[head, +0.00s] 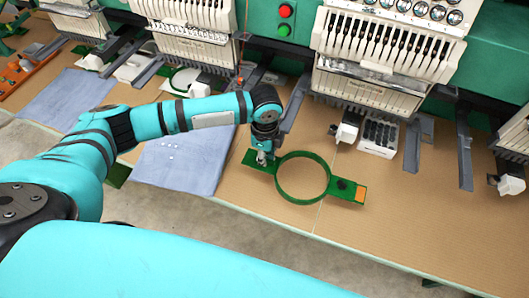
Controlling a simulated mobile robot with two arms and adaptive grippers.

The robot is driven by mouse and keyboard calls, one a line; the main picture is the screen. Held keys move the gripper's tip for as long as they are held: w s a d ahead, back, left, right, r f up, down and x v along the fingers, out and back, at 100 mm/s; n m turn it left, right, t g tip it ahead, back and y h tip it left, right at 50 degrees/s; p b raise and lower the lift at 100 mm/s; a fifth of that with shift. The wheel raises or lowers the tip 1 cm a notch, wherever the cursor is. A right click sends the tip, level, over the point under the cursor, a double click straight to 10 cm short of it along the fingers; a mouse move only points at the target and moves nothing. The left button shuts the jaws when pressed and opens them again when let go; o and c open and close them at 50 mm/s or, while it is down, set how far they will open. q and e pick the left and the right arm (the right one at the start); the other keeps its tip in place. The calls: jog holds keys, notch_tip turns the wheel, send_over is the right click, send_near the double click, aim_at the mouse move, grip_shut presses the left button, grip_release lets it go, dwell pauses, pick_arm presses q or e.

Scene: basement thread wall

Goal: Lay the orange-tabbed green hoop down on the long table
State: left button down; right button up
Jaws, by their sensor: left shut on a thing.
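The green hoop (326,189) is a ring with a flat arm on each side. The arm at its right end carries an orange tab (360,195) and a dark knob. My left gripper (262,160) points down and is shut on the hoop's left arm. The hoop appears flat and level, over the brown top of the long table (235,202), near its front edge. I cannot tell whether it touches the table or is just above it. My right gripper is not in view.
Embroidery machine heads (385,45) stand along the back, with grey arms (464,150) reaching over the table. A white box of dark parts (379,138) sits behind the hoop. Blue cloths (184,162) lie to the left. The tabletop right of the hoop is mostly clear.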

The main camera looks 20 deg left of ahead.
pick_arm(q)
jog(key=shift+a, duration=0.15)
jog(key=shift+f+b, duration=0.4)
jog(key=shift+b, duration=0.15)
notch_tip(320, 180, down, 3)
jog(key=b, duration=0.4)
jog(key=shift+f, duration=0.9)
jog(key=shift+f, duration=0.1)
jog(key=c, duration=1.2)
grip_release()
